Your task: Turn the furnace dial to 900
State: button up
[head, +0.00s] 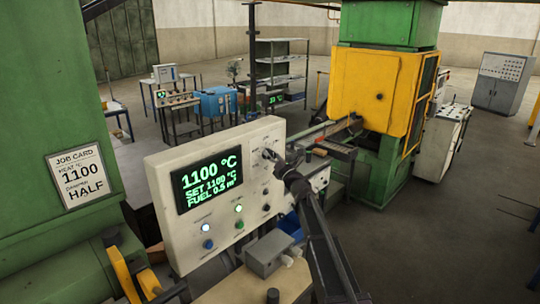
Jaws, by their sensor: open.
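The pale control panel (160,190) stands in the middle left of the head view. Its screen (207,181) reads 1100 °C, SET 1100 °C and FUEL 0.5 m³. My gripper (272,157) is at the panel's upper right, at a dark round dial (267,153) with small marks around it. The gripper is open. It covers part of the dial, so I cannot tell whether the fingers touch it or where its pointer stands. A job card (82,177) on the green housing at left reads 1100 °C and damper HALF.
Smaller knobs and lit buttons (240,225) sit lower on the panel. A grey box (270,252) stands in front of it. A green and yellow machine (375,90) stands behind at right. A grey cabinet (503,82) is far right. Floor at right is mostly clear.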

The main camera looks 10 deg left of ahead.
jog(key=c, duration=1.1)
jog(key=shift+a, duration=0.2)
jog(key=shift+c, duration=0.2)
jog(key=shift+d, duration=0.2)
